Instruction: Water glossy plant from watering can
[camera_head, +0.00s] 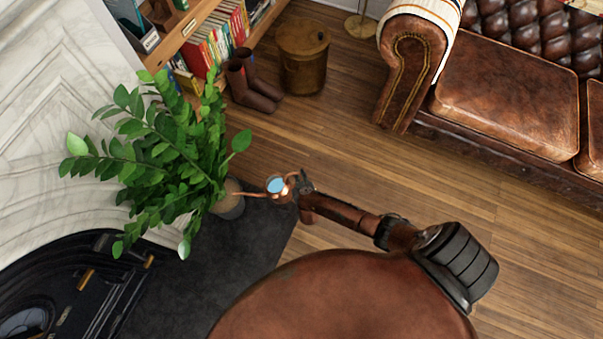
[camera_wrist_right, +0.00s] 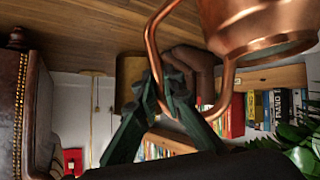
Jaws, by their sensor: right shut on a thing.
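The glossy plant (camera_head: 165,150) stands in a pot (camera_head: 229,203) by the marble fireplace, its leaves spreading over much of the left side. The copper watering can (camera_head: 279,190) is held in the air by my right gripper (camera_head: 304,187). Its thin spout points left toward the pot, with the tip close to the pot's rim; whether water flows cannot be seen. Light blue water shows in its top opening. In the right wrist view, the dark fingers (camera_wrist_right: 160,95) are closed on the handle of the copper can (camera_wrist_right: 260,25). My left gripper is not in view.
A bookshelf (camera_head: 190,45) with books stands behind the plant. Brown boots (camera_head: 255,85) and a brass bin (camera_head: 303,57) are on the floor nearby. A leather sofa (camera_head: 507,85) is at the right. The wooden floor between is clear.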

